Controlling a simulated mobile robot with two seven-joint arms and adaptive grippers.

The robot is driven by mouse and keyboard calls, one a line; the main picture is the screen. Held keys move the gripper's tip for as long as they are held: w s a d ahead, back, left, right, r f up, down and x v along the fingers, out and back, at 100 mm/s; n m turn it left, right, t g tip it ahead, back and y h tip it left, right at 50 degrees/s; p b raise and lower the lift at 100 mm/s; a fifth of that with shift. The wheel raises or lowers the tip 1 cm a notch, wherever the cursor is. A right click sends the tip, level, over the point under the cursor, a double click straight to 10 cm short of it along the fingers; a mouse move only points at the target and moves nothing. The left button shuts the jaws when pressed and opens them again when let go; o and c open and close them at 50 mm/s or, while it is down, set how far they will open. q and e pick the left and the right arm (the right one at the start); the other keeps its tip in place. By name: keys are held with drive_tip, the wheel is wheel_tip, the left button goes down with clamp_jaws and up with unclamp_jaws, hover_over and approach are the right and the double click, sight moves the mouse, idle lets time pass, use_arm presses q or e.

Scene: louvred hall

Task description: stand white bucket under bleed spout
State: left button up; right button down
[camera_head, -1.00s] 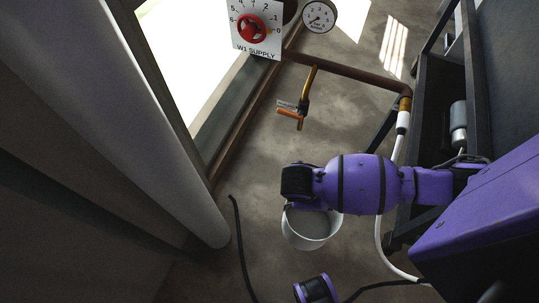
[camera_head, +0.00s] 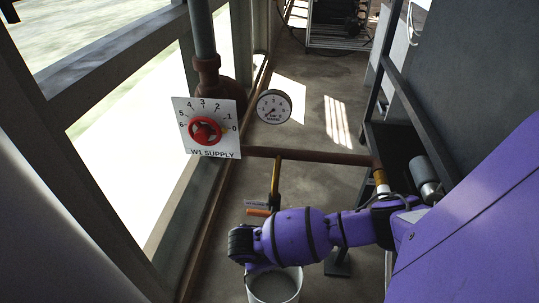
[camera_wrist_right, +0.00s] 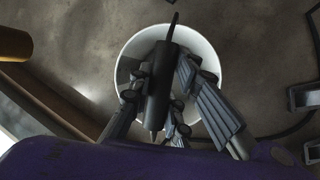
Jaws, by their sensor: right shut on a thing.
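The white bucket (camera_head: 275,287) is at the bottom of the head view, partly hidden by my right arm and cut off by the picture's edge. In the right wrist view its round white rim (camera_wrist_right: 207,52) surrounds my right gripper (camera_wrist_right: 166,112), which is shut on a dark bar-like grip (camera_wrist_right: 161,85) across the bucket's mouth. The brass bleed spout (camera_head: 275,178) hangs from a rusty pipe, with an orange lever (camera_head: 258,212) beside it. In the head view the bucket lies below the spout; my arm hides the spout's lower end. My left gripper is out of view.
A W1 SUPPLY dial plate (camera_head: 208,128) with a red handwheel and a pressure gauge (camera_head: 274,106) stand above the rusty cross pipe (camera_head: 315,156). A dark frame (camera_head: 395,65) is at right, a window wall at left. Concrete floor (camera_head: 320,75) is open beyond the pipe.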

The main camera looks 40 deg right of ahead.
drive_tip(key=shift+w+d+f, duration=0.1)
drive_tip(key=shift+w+f, duration=0.35)
drive_tip(key=shift+f, duration=0.15)
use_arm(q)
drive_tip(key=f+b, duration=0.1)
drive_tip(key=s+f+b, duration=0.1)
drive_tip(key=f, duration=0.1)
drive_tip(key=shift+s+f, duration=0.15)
use_arm(e)
drive_tip(key=f, duration=0.2)
drive_tip(key=w+f, duration=0.1)
drive_tip(key=f, duration=0.1)
drive_tip(key=shift+w+d, duration=0.1)
drive_tip(key=shift+d, duration=0.1)
drive_tip(key=shift+f, duration=0.2)
drive_tip(key=c, duration=1.6)
unclamp_jaws()
drive_tip(key=shift+c, duration=0.2)
